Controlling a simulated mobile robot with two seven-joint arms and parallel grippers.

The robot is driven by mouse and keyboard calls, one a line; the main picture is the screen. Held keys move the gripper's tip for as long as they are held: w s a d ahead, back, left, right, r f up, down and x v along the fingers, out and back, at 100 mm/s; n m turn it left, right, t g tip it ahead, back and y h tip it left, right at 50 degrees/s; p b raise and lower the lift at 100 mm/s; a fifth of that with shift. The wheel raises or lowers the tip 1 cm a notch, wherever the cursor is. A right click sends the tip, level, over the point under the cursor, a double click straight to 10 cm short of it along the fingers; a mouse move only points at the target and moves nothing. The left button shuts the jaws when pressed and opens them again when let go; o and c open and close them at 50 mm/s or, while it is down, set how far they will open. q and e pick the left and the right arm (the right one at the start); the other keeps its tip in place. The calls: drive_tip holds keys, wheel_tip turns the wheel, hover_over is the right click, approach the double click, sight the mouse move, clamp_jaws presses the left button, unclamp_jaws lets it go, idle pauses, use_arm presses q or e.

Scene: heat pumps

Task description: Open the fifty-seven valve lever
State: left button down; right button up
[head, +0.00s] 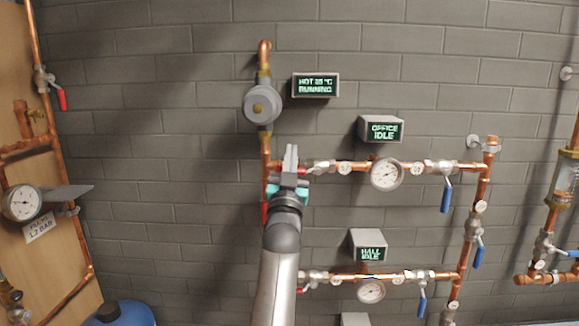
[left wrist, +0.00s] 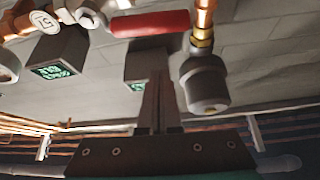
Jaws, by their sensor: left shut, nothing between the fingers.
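My left gripper (head: 290,158) is shut and empty, at the left end of the upper copper branch below the office display. It also shows in the left wrist view (left wrist: 158,90), fingers together and apart from the red lever (left wrist: 150,24). That lever lies across the top of the wrist picture. Beside it is a round white tag (left wrist: 45,21), whose number looks like 57 but is turned and hard to read. In the head view the gripper covers part of the left-hand valve (head: 318,167); a red lever (head: 264,213) shows just left of my wrist. The right gripper is not seen.
A grey pump (head: 262,104) sits above on the left riser. The office display (head: 381,129) and gauge (head: 386,174) are to the right, with a blue lever (head: 446,195) beyond. The hall branch (head: 400,275) runs below. A board with pipes (head: 38,150) stands left.

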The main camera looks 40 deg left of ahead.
sight(299, 170)
use_arm(q)
drive_tip(key=f, duration=0.2)
drive_tip(key=a+f, duration=0.1)
drive_tip(key=shift+w+f, duration=0.35)
drive_tip(key=shift+f, duration=0.05)
wheel_tip(299, 170, down, 2)
drive_tip(key=n+g+y+b, duration=0.1)
drive_tip(key=n+b, duration=0.1)
drive_tip(key=shift+n+y+b, duration=0.4)
